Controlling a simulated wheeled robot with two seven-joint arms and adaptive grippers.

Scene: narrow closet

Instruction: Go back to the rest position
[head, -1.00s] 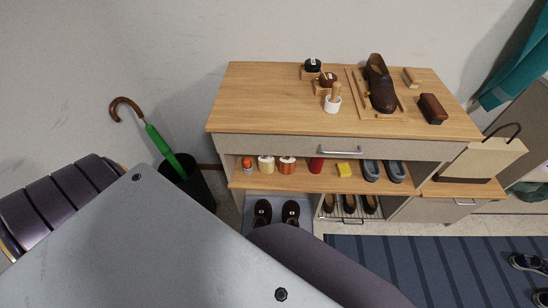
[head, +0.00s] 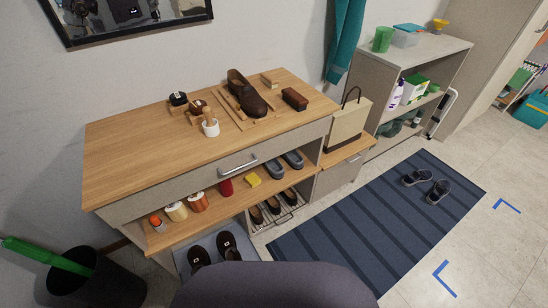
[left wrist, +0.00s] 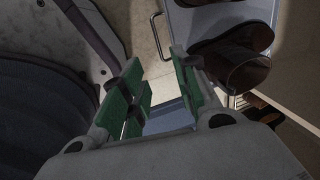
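My left gripper (left wrist: 157,78) shows in the left wrist view with its two green-padded fingers apart. No object is seen between the pads; floor and a blue-grey surface show through the gap. Dark brown shoes (left wrist: 235,58) lie beyond the fingers at upper right, apart from them as far as I can tell. In the head view neither gripper shows; only a rounded grey-purple part of me covers the bottom middle. My right gripper is in neither current view.
A bin (head: 100,285) with a green umbrella (head: 45,255) stands at lower left. A striped blue rug (head: 345,225) and open floor lie right. A shelf unit (head: 432,50) stands behind.

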